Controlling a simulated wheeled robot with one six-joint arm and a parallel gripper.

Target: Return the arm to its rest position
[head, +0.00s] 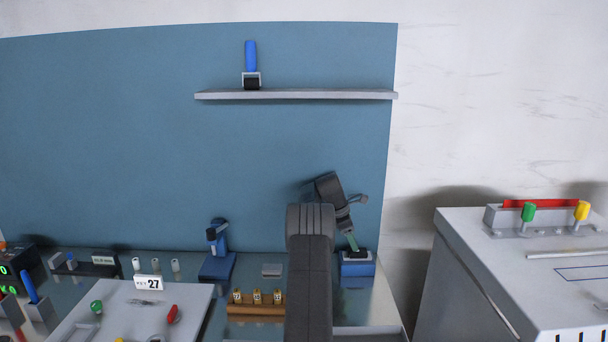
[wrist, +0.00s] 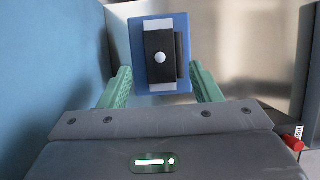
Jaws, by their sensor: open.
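My arm (head: 311,270) rises in the middle of the head view and bends over toward the back right of the bench. My gripper (head: 352,243) points down there, just above a blue block with a dark top (head: 357,267). In the wrist view my gripper (wrist: 160,82) has its two green fingers apart, with nothing held. The blue block (wrist: 139,50) shows beyond and between the fingertips, with a black piece and a round pale knob on it. The exact gap between fingertips and block is hard to tell.
A blue stand (head: 217,265), a wooden rack with several numbered pieces (head: 255,308) and a grey board (head: 140,312) lie left of my arm. A shelf (head: 320,95) holding a blue-handled roller (head: 251,58) is above. A grey cabinet (head: 465,270) stands right.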

